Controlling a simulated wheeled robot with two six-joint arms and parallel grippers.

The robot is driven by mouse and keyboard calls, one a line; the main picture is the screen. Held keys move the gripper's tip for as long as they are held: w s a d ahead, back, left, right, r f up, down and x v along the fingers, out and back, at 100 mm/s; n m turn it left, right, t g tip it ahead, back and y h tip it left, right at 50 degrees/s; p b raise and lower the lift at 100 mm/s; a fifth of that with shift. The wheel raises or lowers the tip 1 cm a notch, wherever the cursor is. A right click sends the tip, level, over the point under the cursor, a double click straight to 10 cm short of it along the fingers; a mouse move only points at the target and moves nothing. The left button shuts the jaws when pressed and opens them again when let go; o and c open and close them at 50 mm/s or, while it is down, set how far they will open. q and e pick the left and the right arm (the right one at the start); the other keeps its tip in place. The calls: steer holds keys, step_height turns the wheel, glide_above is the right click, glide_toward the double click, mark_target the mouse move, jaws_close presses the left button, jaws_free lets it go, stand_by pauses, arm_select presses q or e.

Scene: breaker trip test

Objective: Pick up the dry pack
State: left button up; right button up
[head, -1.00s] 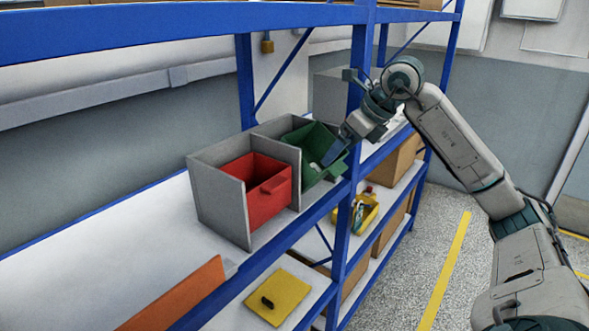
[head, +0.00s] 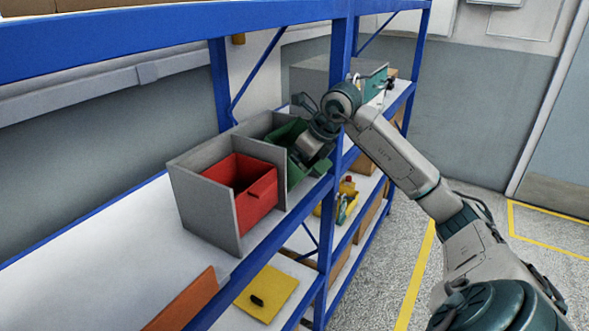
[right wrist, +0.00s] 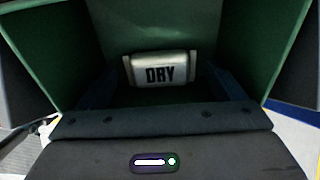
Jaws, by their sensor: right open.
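The dry pack (right wrist: 160,69) is a pale grey packet with dark letters reading DRY. It lies inside the green bin (right wrist: 170,20) in the right wrist view. My right gripper (head: 306,156) reaches down into the same green bin (head: 284,133) in the head view. Its dark fingers are apart, one on each side of the pack in the right wrist view; whether they touch it I cannot tell. The head view does not show the pack, which is hidden in the bin. My left gripper is not in view.
A red bin (head: 240,193) sits left of the green one in a grey divided holder (head: 208,207) on the blue-framed shelf (head: 90,245). A blue upright (head: 340,75) stands close to my right arm. A yellow plate (head: 267,292) lies on the lower shelf.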

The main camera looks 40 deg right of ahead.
steer(key=shift+w+f, duration=0.35)
steer(key=shift+f, duration=0.3)
steer(key=shift+a, duration=0.1)
steer(key=c, duration=1.1)
steer(key=shift+o, duration=0.2)
steer(key=shift+r, duration=0.2)
